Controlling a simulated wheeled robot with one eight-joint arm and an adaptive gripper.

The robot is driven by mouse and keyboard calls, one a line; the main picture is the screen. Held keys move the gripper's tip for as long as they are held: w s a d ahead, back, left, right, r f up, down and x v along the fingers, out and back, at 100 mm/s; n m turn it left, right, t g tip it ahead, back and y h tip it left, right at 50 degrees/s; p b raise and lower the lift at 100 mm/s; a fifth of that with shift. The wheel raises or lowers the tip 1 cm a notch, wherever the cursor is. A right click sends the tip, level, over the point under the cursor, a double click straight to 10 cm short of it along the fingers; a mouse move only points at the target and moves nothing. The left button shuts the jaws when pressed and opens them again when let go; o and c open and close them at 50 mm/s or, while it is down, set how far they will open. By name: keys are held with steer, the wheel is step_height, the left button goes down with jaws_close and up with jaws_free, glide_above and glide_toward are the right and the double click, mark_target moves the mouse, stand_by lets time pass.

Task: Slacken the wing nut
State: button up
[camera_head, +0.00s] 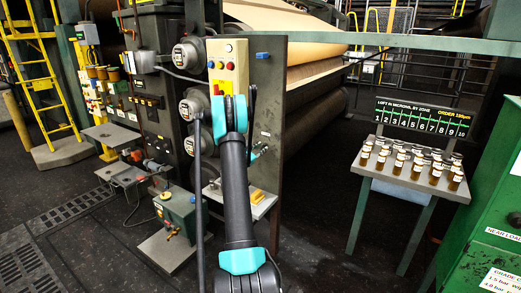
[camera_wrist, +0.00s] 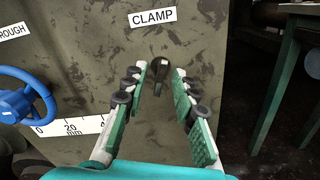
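The wing nut (camera_wrist: 158,74) is a small dark piece on the worn grey panel, just below the CLAMP label (camera_wrist: 152,17) in the wrist view. My gripper (camera_wrist: 160,69) is open, with its two green-and-grey, black-jointed fingers apart. In the picture, one finger is on the left of the wing nut and the other on the right. Gaps show on both sides, and I see no contact. I cannot tell how far the fingertips are from the panel. In the head view, my arm hides the wing nut.
A blue handwheel (camera_wrist: 22,95) sits left of the gripper, above a white scale strip (camera_wrist: 72,130). In the head view, a control box (camera_head: 228,66) is above. A table (camera_head: 364,165) with several small jars stands to the right, beside a green cabinet (camera_head: 488,215).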

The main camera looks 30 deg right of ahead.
steer(key=shift+a, duration=0.1)
steer(key=v, duration=1.1)
steer(key=shift+s+a, duration=0.2)
steer(key=shift+a, duration=0.1)
steer(key=shift+a, duration=0.1)
steer(key=s+a+f+m+g+y, duration=0.1)
steer(key=s+a+m+y, duration=0.7)
steer(key=s+a, duration=0.9)
steer(key=s+a+f+m+g+y, duration=0.1)
steer(key=s+a+f+m+y, duration=0.2)
steer(key=s+a+m+y, duration=0.5)
steer(key=s+a+m, duration=0.2)
steer(key=s+a, duration=0.8)
steer(key=a, duration=0.3)
steer(key=shift+a+g+y, duration=0.3)
steer(key=shift+a, duration=0.05)
